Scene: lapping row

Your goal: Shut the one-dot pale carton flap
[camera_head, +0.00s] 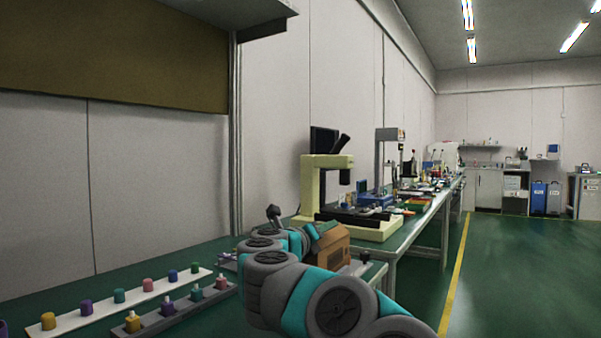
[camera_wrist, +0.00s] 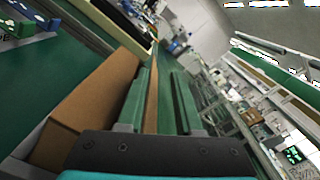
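A brown carton (camera_head: 333,246) stands on the green bench, partly hidden behind my arm in the head view. In the wrist view a brown carton (camera_wrist: 92,107) lies just left of my gripper, close to its left finger. A thin brown upright strip (camera_wrist: 151,98) shows between the fingers; I cannot tell whether it is a carton flap. My gripper (camera_wrist: 164,80) is open, its two green-padded fingers apart, with no clear contact on the strip. I see no dot mark and no clearly pale carton; the gripper's end is hard to make out in the head view.
Two rails, one white (camera_head: 119,308) and one grey (camera_head: 168,318), hold several coloured knobs at the front left. A cream microscope-like machine (camera_head: 327,180) stands behind the carton. A long cluttered bench runs back. The green floor (camera_head: 519,270) right of the yellow line is clear.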

